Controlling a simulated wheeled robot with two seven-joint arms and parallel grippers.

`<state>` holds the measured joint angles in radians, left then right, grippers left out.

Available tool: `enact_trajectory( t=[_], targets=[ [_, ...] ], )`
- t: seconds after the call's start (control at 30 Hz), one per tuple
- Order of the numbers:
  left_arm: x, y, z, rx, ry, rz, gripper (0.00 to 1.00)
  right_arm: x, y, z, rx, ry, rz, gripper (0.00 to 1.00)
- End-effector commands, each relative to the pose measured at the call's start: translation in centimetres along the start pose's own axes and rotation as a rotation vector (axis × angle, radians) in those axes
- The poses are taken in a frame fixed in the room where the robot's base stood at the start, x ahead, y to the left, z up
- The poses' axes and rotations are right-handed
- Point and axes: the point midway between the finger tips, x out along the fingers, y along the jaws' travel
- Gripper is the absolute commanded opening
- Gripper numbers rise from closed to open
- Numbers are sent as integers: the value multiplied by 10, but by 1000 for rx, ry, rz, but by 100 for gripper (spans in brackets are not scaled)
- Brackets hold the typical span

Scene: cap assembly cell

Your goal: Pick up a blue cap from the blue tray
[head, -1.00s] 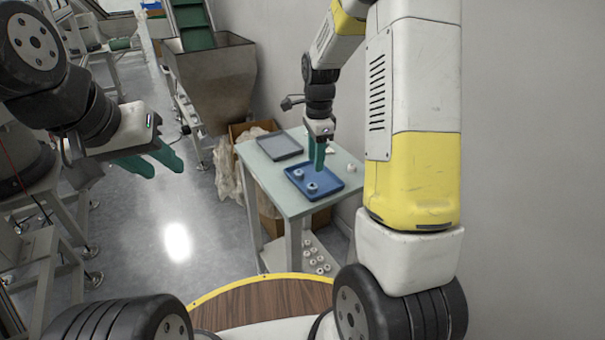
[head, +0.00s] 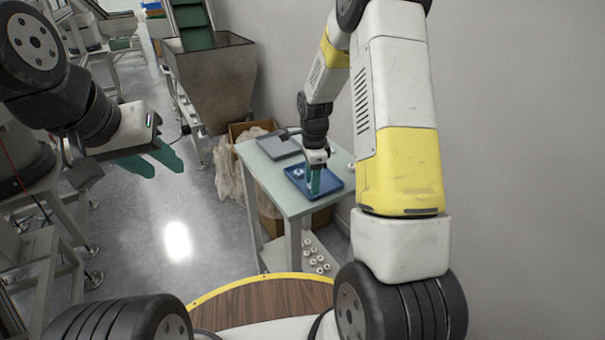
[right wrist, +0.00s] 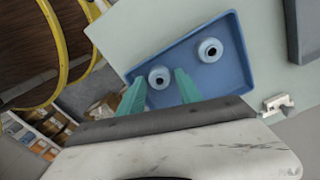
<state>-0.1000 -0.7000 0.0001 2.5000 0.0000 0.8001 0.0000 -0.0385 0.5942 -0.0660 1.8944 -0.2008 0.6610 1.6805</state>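The blue tray (head: 331,187) lies on the table, and it also shows in the right wrist view (right wrist: 226,78). Two round pale-blue caps sit in it in the right wrist view: one cap (right wrist: 160,77) by my fingertips, another cap (right wrist: 210,50) farther right, near the tray's edge. My right gripper (head: 314,191) is over the tray, pointing down. Its teal fingers (right wrist: 160,76) are apart, with the nearer cap showing between their tips; I cannot tell whether they touch it. My left gripper (head: 166,169) is open and empty, far left of the table.
A grey tray (head: 279,147) lies behind the blue one on the pale table (head: 262,172). White parts lie on the lower shelf (head: 316,258). A cardboard box and plastic bag (head: 228,172) stand left of the table, below a metal hopper (head: 212,85). A wall is close on the right.

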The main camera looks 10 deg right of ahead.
Motion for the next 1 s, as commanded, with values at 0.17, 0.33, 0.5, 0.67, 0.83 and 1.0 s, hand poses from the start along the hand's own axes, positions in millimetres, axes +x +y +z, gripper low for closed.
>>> enact_trajectory(
  t=[0.17,0.33,0.5,0.67,0.83,1.0],
  targets=[
    [0,0,0,0,0,0,36,0,0,0,0,0,0,12],
    [0,0,0,0,0,0,36,0,0,0,0,0,0,10],
    [0,0,0,0,0,0,36,0,0,0,0,0,0,10],
    [0,0,0,0,0,0,36,-1,0,0,0,0,0,10],
    [0,0,0,0,0,0,36,-10,-1,0,0,1,-2,10],
    [0,0,0,0,0,0,36,-30,-1,0,0,1,-4,10]
  ],
)
